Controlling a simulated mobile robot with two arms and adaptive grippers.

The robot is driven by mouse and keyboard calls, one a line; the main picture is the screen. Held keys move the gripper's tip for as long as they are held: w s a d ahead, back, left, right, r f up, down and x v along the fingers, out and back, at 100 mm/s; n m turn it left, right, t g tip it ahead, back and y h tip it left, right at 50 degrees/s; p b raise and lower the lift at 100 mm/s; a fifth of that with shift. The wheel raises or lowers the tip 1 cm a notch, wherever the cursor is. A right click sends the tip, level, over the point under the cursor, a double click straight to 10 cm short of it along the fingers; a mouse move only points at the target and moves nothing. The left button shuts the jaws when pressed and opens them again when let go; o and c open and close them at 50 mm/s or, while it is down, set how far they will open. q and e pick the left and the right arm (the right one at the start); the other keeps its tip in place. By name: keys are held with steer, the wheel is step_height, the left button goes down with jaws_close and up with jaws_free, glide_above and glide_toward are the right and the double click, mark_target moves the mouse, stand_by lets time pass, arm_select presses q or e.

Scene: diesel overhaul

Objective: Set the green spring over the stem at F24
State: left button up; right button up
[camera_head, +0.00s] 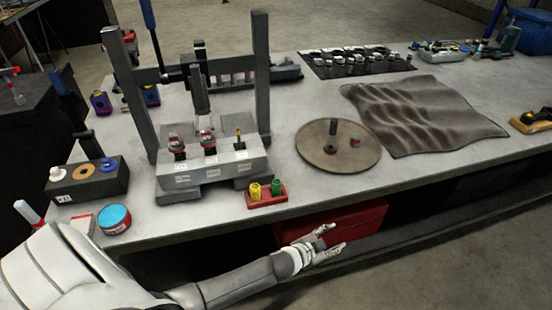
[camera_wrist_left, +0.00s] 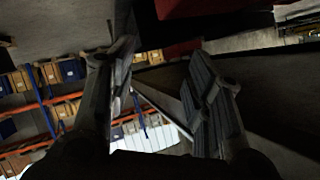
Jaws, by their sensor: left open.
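A green spring (camera_head: 276,188) stands upright in a small red tray (camera_head: 267,199) near the front edge of the bench, beside a yellow spring (camera_head: 255,191). A grey block (camera_head: 212,165) under the press frame carries several stems with labels on its front. The bare-looking stem at its right (camera_head: 239,139) stands upright; the labels are too small to read. My left gripper (camera_head: 331,238) is open and empty, below and to the right of the red tray, in front of the bench edge. In the left wrist view its two fingers (camera_wrist_left: 165,85) are apart with nothing between them. My right gripper is not in view.
A round plate (camera_head: 338,160) with small parts lies right of the block. A dark wrinkled cloth (camera_head: 425,115) lies farther right. A blue-topped tin (camera_head: 114,218) and a dark block (camera_head: 88,182) stand at the left. A red box (camera_head: 335,228) sits under the bench.

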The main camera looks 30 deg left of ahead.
arm_select(q)
steer(key=w+d+r+m+t+h, duration=0.1)
steer(key=w+d+r+m+h, duration=0.15)
steer(key=r, duration=0.35)
steer(key=w+d+r+m+t+h, duration=0.1)
steer(key=w+d+r+m+h, duration=0.15)
steer(key=r, duration=0.35)
steer(key=s+d+r+m+g+h, duration=0.3)
steer(key=d+r+m+g+h, duration=0.5)
steer(key=r+m, duration=0.55)
step_height(320, 180, up, 2)
steer(key=m+g+y+b, duration=0.25)
steer(key=g+y, duration=0.35)
steer(key=y, duration=1.1)
glide_above(276, 182)
steer(key=shift+r+m+p, duration=0.15)
steer(key=shift+m+p, duration=0.2)
steer(key=shift+m, duration=0.05)
steer(key=shift+f+b, duration=2.95)
steer(key=shift+f, duration=1.55)
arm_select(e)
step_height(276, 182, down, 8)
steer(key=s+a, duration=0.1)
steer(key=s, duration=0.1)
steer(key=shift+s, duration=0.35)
